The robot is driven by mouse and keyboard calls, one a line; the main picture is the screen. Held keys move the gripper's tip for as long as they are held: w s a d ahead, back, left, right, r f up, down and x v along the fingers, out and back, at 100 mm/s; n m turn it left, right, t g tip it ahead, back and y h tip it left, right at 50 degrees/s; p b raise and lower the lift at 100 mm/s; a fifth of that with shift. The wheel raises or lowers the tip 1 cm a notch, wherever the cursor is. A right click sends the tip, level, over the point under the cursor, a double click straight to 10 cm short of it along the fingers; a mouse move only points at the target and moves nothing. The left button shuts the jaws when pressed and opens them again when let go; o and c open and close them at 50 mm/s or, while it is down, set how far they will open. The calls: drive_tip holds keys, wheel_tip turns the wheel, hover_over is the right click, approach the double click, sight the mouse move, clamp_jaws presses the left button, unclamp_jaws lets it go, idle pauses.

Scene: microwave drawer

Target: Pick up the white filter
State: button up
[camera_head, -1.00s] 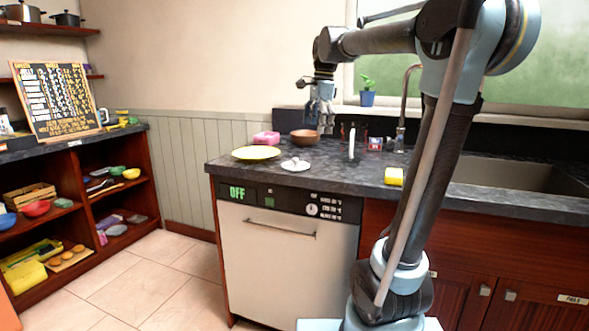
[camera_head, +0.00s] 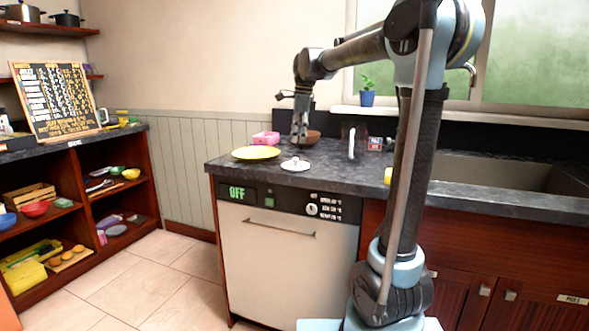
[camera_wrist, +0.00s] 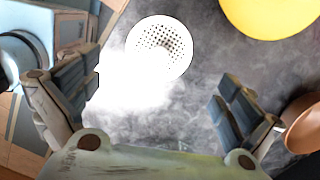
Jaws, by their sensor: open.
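The white filter (camera_head: 295,164) lies on the dark counter in the head view, near the front edge. In the wrist view the white filter (camera_wrist: 172,45) shows a round rim and a patch of small dark holes; its lower left part is washed out by glare. My gripper (camera_head: 299,141) points down just above and behind the filter in the head view. In the wrist view my gripper (camera_wrist: 155,100) has its fingers spread wide with nothing between them, and the filter shows beyond them, toward the upper left.
A yellow plate (camera_head: 256,153) lies to the left of the filter. A brown bowl (camera_head: 313,137) stands behind my gripper and shows beside the right finger in the wrist view (camera_wrist: 303,125). A pink item (camera_head: 266,138) sits further back.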

sight(295, 159)
drive_tip(key=shift+w+a+f, duration=0.1)
drive_tip(key=shift+a+f, duration=0.05)
drive_tip(key=shift+f, duration=1.25)
drive_tip(key=shift+s+a+f, duration=0.1)
drive_tip(key=shift+a+f, duration=0.05)
drive_tip(key=shift+f, duration=1.2)
drive_tip(key=shift+w+a+f, duration=0.1)
drive_tip(key=shift+a+f, duration=0.05)
drive_tip(key=shift+f, duration=1.25)
drive_tip(key=shift+c, duration=0.2)
drive_tip(key=c, duration=1.2)
